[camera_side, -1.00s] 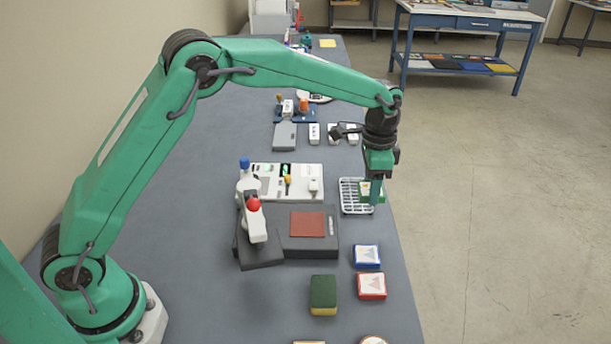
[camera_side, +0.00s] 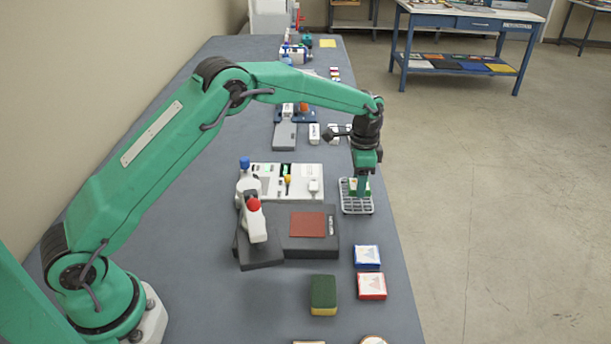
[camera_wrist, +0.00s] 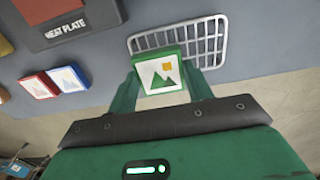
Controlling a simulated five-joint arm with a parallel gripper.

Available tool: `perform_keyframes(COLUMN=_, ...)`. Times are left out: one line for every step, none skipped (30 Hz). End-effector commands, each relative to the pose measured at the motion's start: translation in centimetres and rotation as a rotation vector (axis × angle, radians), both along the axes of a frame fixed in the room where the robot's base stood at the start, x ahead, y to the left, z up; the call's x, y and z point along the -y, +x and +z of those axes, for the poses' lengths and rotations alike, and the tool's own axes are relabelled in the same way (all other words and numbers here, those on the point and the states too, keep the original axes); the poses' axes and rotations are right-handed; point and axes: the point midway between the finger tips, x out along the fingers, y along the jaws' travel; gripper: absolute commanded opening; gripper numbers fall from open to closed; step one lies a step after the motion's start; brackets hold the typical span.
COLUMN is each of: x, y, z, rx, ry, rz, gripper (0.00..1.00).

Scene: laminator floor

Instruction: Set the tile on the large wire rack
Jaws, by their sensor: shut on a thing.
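The tile (camera_wrist: 161,73) has a green rim and a white face with a green mountain and a yellow sun. My gripper (camera_wrist: 162,88) is shut on it, with one finger on each side. The large wire rack (camera_wrist: 179,38), a white wire grid, lies beyond the tile in the wrist view, and the tile covers part of its near edge. In the side view my gripper (camera_side: 362,187) points down over the rack (camera_side: 357,208), with the tile (camera_side: 351,187) partly hidden behind a finger. I cannot tell whether the tile touches the wires.
A dark heat plate (camera_wrist: 72,33) with a red pad lies left of the rack. A blue-edged tile (camera_side: 367,256) and a red-edged tile (camera_side: 372,286) lie nearer the camera, beside a green and yellow sponge (camera_side: 323,293). The table edge is close on the rack's right.

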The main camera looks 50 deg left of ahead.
Motion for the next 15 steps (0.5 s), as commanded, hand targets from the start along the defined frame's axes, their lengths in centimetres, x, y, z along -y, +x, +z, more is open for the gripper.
perform_keyframes(x=0.0, y=0.0, z=-0.5, rx=-0.002, ry=0.001, rz=0.000, gripper=0.21)
perform_keyframes(x=0.0, y=-0.1, z=-0.8, rx=-0.003, ry=0.000, rz=0.000, gripper=0.21)
perform_keyframes(x=0.0, y=-0.1, z=-1.3, rx=-0.003, ry=0.000, rz=0.000, gripper=0.21)
perform_keyframes(x=0.0, y=-0.1, z=-1.7, rx=-0.003, ry=0.000, rz=0.000, gripper=0.21)
perform_keyframes(x=0.0, y=-0.1, z=-2.0, rx=-0.004, ry=0.001, rz=0.000, gripper=0.21)
perform_keyframes(x=0.0, y=-0.1, z=-2.5, rx=-0.004, ry=0.001, rz=0.000, gripper=0.21)
perform_keyframes(x=0.0, y=-0.1, z=-2.8, rx=-0.003, ry=0.000, rz=0.000, gripper=0.21)
perform_keyframes(x=0.0, y=-0.1, z=-3.0, rx=-0.002, ry=0.001, rz=0.000, gripper=0.21)
perform_keyframes(x=0.0, y=-0.1, z=-3.3, rx=-0.001, ry=0.000, rz=0.000, gripper=0.21)
perform_keyframes(x=0.0, y=-0.1, z=-3.4, rx=-0.001, ry=0.000, rz=0.000, gripper=0.21)
perform_keyframes(x=0.0, y=-0.1, z=-3.5, rx=-0.001, ry=0.000, rz=0.000, gripper=0.21)
perform_keyframes(x=0.0, y=-0.1, z=-3.6, rx=-0.001, ry=0.000, rz=0.000, gripper=0.21)
perform_keyframes(x=0.0, y=0.0, z=-3.6, rx=-0.001, ry=0.000, rz=0.000, gripper=0.21)
perform_keyframes(x=0.0, y=0.0, z=-3.6, rx=-0.001, ry=0.000, rz=0.000, gripper=0.21)
perform_keyframes(x=0.0, y=0.0, z=-3.6, rx=-0.001, ry=0.001, rz=0.000, gripper=0.21)
